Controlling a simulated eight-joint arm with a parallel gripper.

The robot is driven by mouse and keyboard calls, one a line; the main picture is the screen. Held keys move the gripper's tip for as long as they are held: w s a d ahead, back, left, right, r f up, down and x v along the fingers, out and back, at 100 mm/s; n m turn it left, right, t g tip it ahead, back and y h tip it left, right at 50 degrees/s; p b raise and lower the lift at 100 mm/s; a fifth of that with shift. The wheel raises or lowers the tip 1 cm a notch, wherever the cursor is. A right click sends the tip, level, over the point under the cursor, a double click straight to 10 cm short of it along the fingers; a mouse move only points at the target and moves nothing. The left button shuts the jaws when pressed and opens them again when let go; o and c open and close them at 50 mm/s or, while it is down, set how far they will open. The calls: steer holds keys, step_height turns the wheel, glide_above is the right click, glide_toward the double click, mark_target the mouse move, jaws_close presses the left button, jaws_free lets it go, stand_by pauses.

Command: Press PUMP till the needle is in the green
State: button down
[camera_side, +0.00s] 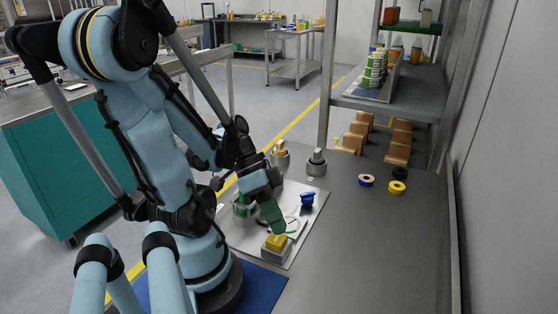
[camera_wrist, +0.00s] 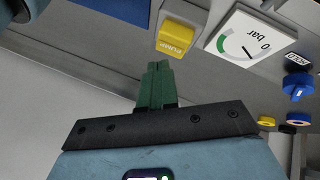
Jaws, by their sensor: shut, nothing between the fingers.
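The yellow PUMP button (camera_side: 276,241) sits on a grey block on the white plate (camera_side: 306,222) in the side view. It also shows in the wrist view with its PUMP lettering (camera_wrist: 177,36). My gripper (camera_side: 279,229) is shut and empty, its green fingers just above the button. In the wrist view my fingertips (camera_wrist: 157,66) appear short of the button; whether they touch cannot be told. The white gauge (camera_wrist: 245,42) has a green arc and a "0 bar" mark. Its thin dark needle appears off the green arc. In the side view my gripper partly hides the gauge.
A blue knob (camera_side: 307,199) stands on the plate; a HOLD label (camera_wrist: 298,58) is by it in the wrist view. Grey cylindrical pieces (camera_side: 316,163) stand behind the plate. Tape rolls (camera_side: 366,181) lie to the right. The bench front right is clear.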

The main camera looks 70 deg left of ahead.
steer(key=shift+r, duration=2.45)
steer(key=shift+w, duration=0.1)
steer(key=shift+w+f+y, duration=0.2)
steer(key=shift+y, duration=0.1)
steer(key=w+d+r+n+t+y, duration=0.1)
steer(key=w+d+n+t+y, duration=0.1)
steer(key=w, duration=0.4)
steer(key=w+d+r+n+t+y, duration=0.2)
steer(key=w+y, duration=0.2)
steer(key=w, duration=0.2)
steer(key=shift+d, duration=0.4)
steer(key=shift+a+f, duration=0.1)
